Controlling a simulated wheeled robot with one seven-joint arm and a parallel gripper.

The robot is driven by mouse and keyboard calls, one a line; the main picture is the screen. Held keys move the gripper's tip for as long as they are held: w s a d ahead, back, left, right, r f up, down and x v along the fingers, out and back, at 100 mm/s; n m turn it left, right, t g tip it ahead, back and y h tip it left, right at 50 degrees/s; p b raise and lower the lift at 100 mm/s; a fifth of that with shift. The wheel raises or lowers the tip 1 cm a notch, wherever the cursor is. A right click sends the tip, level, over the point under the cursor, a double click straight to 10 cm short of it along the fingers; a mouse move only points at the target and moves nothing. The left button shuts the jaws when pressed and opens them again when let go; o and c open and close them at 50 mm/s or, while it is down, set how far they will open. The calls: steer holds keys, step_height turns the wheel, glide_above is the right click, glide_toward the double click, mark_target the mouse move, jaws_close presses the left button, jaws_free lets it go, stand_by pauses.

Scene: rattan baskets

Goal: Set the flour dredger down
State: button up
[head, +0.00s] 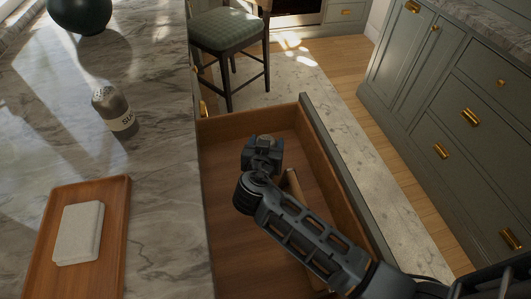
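My gripper (264,143) points down into an open wooden drawer (226,225). A small, dull rounded bit shows at its far end, between or just beyond the fingers. I cannot tell whether this is the flour dredger's top, or whether the fingers are shut on it. The gripper and arm hide what lies below. A grey shaker (117,113) with a perforated top and a pale label stands on the marble counter to the left, clear of the gripper. Its label seems to begin with "SU".
A wooden tray (116,240) with folded pale cloths (79,233) lies on the counter (165,190); a dark green vase (80,14) stands behind. A tan wooden rod (293,186) lies in the drawer, partly under my arm. A stool (228,32) stands beyond the drawer.

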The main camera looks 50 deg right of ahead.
steer(key=shift+f, duration=0.9)
steer(key=shift+f+b, duration=0.2)
steer(key=shift+b, duration=0.25)
steer(key=o, duration=0.9)
steer(key=shift+c, duration=0.2)
steer(key=shift+r, duration=0.1)
steer(key=shift+r+p, duration=0.2)
steer(key=shift+p, duration=0.2)
steer(key=p+v, duration=0.1)
steer(key=v, duration=1.1)
steer(key=shift+p, duration=0.3)
steer(key=shift+f, duration=0.15)
